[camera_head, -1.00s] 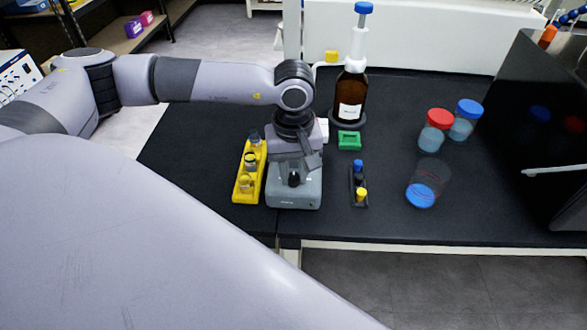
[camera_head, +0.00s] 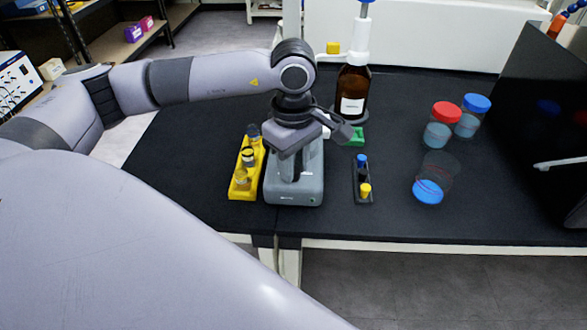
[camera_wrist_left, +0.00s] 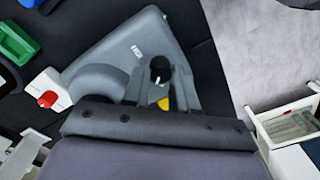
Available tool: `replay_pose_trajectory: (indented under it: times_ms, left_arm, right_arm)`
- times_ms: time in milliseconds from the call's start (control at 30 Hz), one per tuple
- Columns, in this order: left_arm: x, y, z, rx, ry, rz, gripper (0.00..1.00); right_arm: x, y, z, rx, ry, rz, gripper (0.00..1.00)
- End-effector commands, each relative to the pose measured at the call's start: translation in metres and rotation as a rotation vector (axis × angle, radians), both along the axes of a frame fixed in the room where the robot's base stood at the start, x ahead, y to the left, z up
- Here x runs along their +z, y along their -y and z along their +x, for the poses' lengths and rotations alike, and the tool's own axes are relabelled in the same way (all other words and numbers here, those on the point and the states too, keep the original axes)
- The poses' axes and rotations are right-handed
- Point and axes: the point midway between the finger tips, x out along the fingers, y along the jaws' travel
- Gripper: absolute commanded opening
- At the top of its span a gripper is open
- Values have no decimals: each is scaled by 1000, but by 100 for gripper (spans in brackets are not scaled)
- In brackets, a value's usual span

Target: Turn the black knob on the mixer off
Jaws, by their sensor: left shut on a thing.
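The mixer is a grey boxy device (camera_head: 296,190) on the black bench, below my left arm. It also shows tilted in the left wrist view (camera_wrist_left: 145,38). Its black knob (camera_wrist_left: 160,68) shows in the left wrist view, right by the fingertips; in the head view my gripper and wrist hide it. My left gripper (camera_head: 290,172) comes down from above onto the mixer's front, with its fingers shut at the knob. My right gripper is not in view.
A yellow rack with vials (camera_head: 243,180) stands close left of the mixer. A small dark rack (camera_head: 364,195) stands to its right, and a brown bottle (camera_head: 351,90) behind. Several lidded jars and a black cabinet (camera_head: 545,120) are farther right. The bench front edge is near.

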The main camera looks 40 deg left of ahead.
Motion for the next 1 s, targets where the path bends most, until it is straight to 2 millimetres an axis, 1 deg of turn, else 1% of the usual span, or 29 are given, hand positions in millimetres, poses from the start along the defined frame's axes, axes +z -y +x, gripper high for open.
replay_pose_trajectory:
  times_ms: [33,200,500,733,1000]
  left_arm:
    - [-2,0,0,43,2,-1,0]
    - [-1,0,0,180,2,0,0]
    - [0,0,0,348,3,1,0]
    - [1,0,1,404,4,0,0]
    - [2,0,1,416,4,1,0]
  right_arm:
    - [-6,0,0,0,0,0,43]
    - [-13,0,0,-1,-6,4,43]
    - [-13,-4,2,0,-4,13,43]
    - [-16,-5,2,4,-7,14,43]
    - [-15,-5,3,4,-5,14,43]
